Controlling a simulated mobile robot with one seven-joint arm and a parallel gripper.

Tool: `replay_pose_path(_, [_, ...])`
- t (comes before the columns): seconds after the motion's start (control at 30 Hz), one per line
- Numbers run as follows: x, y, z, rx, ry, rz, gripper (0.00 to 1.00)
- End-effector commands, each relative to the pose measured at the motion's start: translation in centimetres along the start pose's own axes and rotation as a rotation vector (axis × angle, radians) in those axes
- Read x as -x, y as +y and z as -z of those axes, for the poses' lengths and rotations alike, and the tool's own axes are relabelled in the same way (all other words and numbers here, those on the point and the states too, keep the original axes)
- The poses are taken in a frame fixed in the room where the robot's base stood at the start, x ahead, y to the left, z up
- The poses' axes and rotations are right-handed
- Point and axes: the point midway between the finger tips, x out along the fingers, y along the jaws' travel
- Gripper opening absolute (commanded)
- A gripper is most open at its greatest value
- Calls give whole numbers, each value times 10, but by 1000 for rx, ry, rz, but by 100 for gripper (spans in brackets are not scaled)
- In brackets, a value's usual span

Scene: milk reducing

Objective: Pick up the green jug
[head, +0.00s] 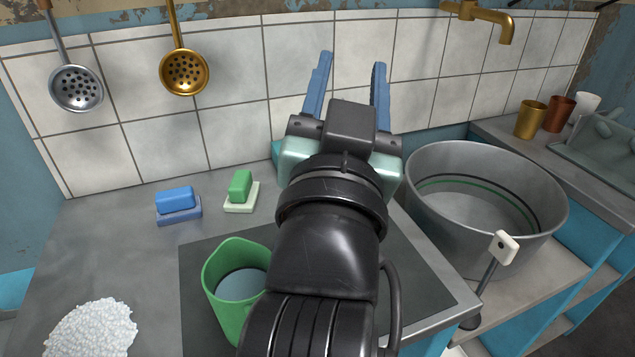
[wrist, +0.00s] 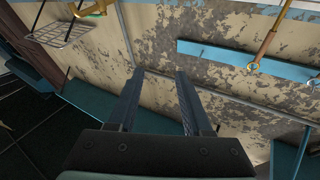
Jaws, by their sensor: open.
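The green jug (head: 222,272) stands upright on the dark mat at the lower middle of the head view. Its right lower side is partly hidden behind my arm. Its inside looks grey-blue, perhaps liquid. My gripper (head: 349,72) is raised above the counter, beyond and to the right of the jug, with its fingers pointing up and apart. It is open and empty. The wrist view shows the two open fingers (wrist: 158,88) against a peeling wall, with no jug in sight.
A large metal pot (head: 435,205) stands at the right. A blue sponge (head: 175,198) and a green sponge (head: 240,186) lie behind the jug. A white granular heap (head: 90,330) is at the left front. Ladles (head: 184,72) hang on the tiled wall.

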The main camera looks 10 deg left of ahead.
Motion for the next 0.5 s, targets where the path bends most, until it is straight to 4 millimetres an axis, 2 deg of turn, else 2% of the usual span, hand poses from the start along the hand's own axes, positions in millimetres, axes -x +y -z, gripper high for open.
replay_pose_path(0.03, [-11, -7, 3, -25, -78, -11, 50])
replay_pose_path(0.23, [-16, -24, -41, -126, -353, -79, 50])
replay_pose_path(0.37, [-7, -34, -66, -182, -523, -145, 50])
replay_pose_path(0.5, [13, -44, -87, -231, -695, -234, 50])
